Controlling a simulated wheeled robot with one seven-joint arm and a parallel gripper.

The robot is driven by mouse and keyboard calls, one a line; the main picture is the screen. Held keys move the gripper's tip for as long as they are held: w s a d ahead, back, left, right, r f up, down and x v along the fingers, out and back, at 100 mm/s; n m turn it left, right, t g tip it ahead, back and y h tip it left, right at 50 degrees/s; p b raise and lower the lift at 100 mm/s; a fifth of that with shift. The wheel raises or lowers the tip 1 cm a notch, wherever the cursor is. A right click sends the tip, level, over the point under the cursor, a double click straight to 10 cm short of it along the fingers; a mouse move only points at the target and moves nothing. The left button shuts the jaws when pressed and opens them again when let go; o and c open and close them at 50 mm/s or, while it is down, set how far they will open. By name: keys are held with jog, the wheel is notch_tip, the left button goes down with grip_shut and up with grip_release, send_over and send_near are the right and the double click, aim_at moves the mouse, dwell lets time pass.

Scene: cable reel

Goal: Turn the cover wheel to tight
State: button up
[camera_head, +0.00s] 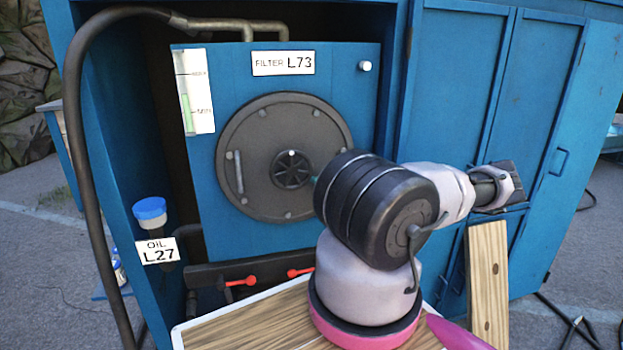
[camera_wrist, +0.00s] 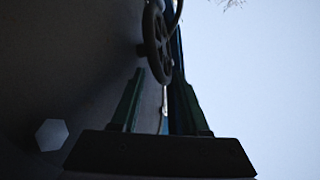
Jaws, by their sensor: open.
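The cover wheel (camera_head: 292,168) is a small dark spoked handwheel at the middle of a round grey cover (camera_head: 245,125) on a blue filter tank labelled L73. In the wrist view the wheel (camera_wrist: 157,40) is seen nearly edge-on, at the top centre. My gripper (camera_wrist: 159,76) is open, with two green fingers pointing toward the wheel. The wheel's near rim shows between the fingertips; I cannot tell whether they touch it. In the head view my arm hides nearly all of the gripper, which is just right of the wheel.
A bar handle (camera_head: 238,172) and several bolts stand out on the cover. Red valve handles (camera_head: 241,282) are below the tank. A blue-capped oil filler (camera_head: 150,212) and a thick hose (camera_head: 77,150) are at left. A wooden top (camera_head: 245,325) lies in front.

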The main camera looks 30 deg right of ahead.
jog(key=v, duration=0.7)
dwell(0.4)
